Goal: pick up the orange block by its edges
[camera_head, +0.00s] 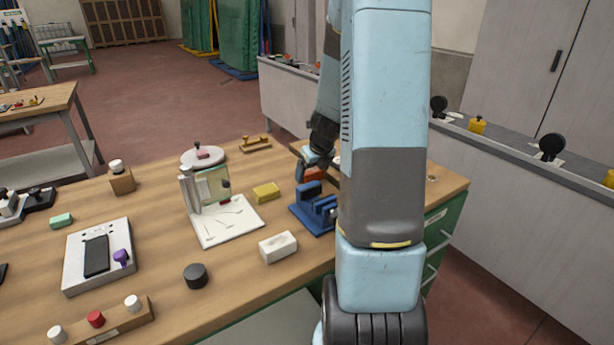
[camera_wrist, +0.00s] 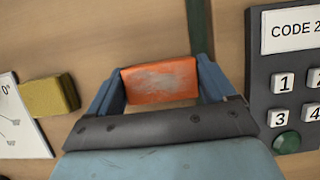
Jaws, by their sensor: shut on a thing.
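The orange block (camera_wrist: 160,80), with a worn greyish patch on its face, sits between the two blue fingers of my gripper (camera_wrist: 160,84) in the wrist view. One finger is against each short end, so the gripper is shut on the block by its edges. In the head view, a part of the orange block (camera_head: 315,174) shows just behind the blue fixture, beside my gripper (camera_head: 311,167). My arm hides much of that area. I cannot tell whether the block touches the surface under it.
In the wrist view, a grey keypad (camera_wrist: 258,92) stands close right, and a yellow block (camera_wrist: 50,95) and white sheet (camera_wrist: 22,130) lie left. In the head view, a blue fixture (camera_head: 316,212) and white block (camera_head: 278,247) are near. The wooden bench (camera_head: 240,275) has bare front room.

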